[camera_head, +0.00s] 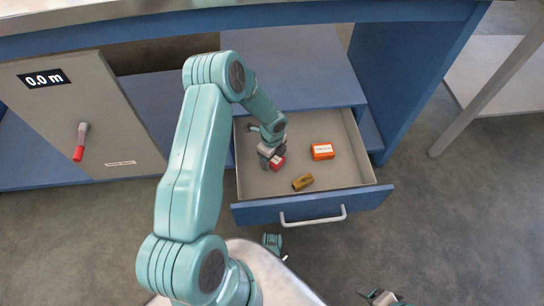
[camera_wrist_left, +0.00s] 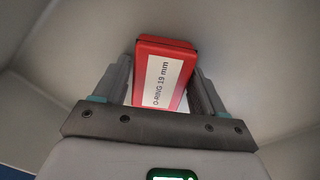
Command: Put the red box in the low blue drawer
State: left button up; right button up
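My left gripper (camera_head: 271,158) reaches down into the drawer. In the left wrist view its two fingers (camera_wrist_left: 160,90) lie against both sides of the box, shut on it. I cannot tell whether the box touches the drawer floor. What looks like my right gripper (camera_head: 381,298) shows only partly at the bottom edge of the head view.
An orange box (camera_head: 322,151) and a brass-coloured part (camera_head: 302,182) lie in the drawer to the right of the red box. A grey panel (camera_head: 85,118) with a red-handled lever stands at left. Open floor (camera_head: 450,230) lies to the right.

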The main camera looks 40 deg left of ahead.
pick_arm(q)
jog(key=shift+o, duration=0.9)
jog(key=shift+r, duration=0.1)
jog(key=shift+r, duration=0.35)
notch_tip(320, 180, up, 12)
jog(key=p, duration=0.4)
jog(key=shift+f+p, duration=0.25)
jog(key=shift+p, duration=0.05)
